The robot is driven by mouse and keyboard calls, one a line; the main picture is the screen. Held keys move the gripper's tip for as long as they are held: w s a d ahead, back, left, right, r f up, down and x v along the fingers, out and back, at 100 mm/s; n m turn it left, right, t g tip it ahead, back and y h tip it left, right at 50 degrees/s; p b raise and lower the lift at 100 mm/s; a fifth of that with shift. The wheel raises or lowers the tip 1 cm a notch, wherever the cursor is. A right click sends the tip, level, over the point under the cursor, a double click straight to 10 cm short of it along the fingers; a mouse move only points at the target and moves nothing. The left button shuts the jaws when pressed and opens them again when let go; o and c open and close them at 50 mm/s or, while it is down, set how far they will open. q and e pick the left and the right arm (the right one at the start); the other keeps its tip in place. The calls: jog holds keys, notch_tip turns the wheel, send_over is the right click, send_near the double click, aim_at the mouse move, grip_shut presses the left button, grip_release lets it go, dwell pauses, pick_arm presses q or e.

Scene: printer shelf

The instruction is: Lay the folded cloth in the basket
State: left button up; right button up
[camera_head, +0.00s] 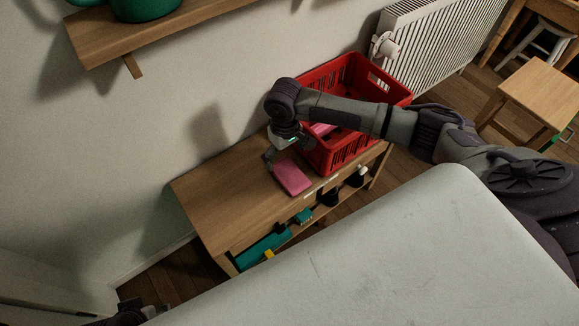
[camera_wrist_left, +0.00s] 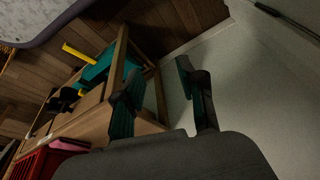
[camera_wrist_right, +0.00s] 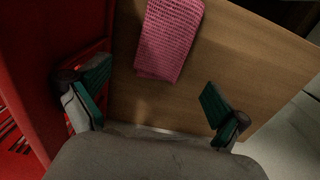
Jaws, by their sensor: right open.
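Another pink item (camera_head: 322,128) shows inside the basket, partly hidden by my right arm. My left gripper (camera_wrist_left: 160,90) is open and empty, away from the cloth.
The shelf top (camera_head: 215,195) is clear left of the cloth. Teal and yellow items (camera_head: 262,250) and dark items sit on the level below. A wall shelf (camera_head: 150,35) holds a green pot. A radiator (camera_head: 440,40) and wooden stool (camera_head: 540,90) stand at the right.

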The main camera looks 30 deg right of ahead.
aim_at(287, 169)
jog(key=shift+f, duration=0.55)
jog(key=shift+s+f+b, duration=0.2)
jog(key=shift+f+b, duration=0.25)
jog(key=shift+f, duration=0.35)
jog(key=f, duration=0.1)
jog(key=f+b, duration=0.1)
jog(key=shift+s+f, duration=0.2)
jog(key=shift+f, duration=0.55)
pick_arm(q)
jog(key=v, duration=0.2)
jog(key=shift+s+a+r, duration=0.1)
jog(key=shift+s+r, duration=0.1)
jog(key=shift+s, duration=0.05)
pick_arm(e)
jog(key=c, duration=0.9)
jog(key=shift+o, duration=0.2)
jog(key=shift+r, duration=0.15)
